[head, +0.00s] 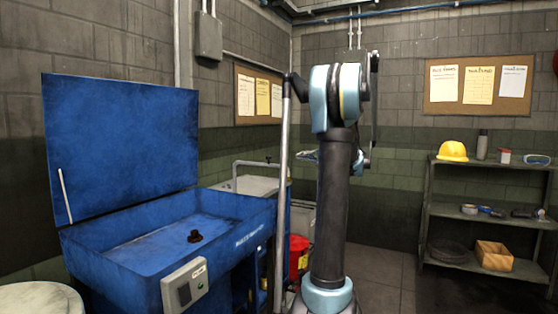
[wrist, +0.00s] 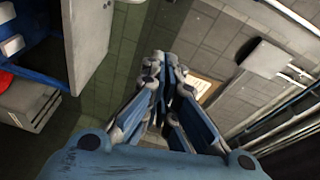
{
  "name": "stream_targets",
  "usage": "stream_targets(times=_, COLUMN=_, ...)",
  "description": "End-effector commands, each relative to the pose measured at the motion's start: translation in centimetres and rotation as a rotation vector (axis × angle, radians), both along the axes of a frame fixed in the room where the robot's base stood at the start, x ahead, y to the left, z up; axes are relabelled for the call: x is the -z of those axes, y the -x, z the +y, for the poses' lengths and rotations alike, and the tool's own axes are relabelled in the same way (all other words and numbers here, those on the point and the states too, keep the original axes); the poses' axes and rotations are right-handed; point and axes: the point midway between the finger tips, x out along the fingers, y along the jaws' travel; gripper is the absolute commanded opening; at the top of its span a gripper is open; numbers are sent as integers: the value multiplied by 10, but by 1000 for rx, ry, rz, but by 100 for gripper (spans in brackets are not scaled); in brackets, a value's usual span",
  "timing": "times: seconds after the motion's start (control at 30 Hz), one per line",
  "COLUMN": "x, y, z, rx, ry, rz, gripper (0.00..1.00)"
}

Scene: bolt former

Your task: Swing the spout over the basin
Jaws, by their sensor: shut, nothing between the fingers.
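A thin grey pipe that looks like the spout (head: 250,163) shows in the head view, left of my arm, with a bend at its left end. It runs above a pale grey basin (head: 262,185) beyond the blue parts washer. My arm hides the right side of this area, and I cannot tell exactly how the spout lies over the basin. My gripper (wrist: 164,62) is shut and empty in the wrist view, its fingers close together. In the head view, a part of it (head: 309,156) shows just left of my arm, apart from the spout in the picture.
The blue parts washer (head: 240,212) stands at left with its lid (head: 120,135) raised. A red container (head: 297,250) is beside it. A shelf (head: 485,215) holding a yellow helmet (head: 452,151) stands at right. Floor (head: 385,262) between arm and shelf is clear.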

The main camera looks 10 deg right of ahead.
Motion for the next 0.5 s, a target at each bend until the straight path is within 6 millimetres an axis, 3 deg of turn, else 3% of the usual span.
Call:
stream_targets(times=0.33, x=0, y=-1, z=1, rx=0, ry=-1, rz=-1, gripper=0)
stream_targets(times=0.5, x=0, y=-11, z=9, rx=-1, ry=0, rz=0, gripper=0)
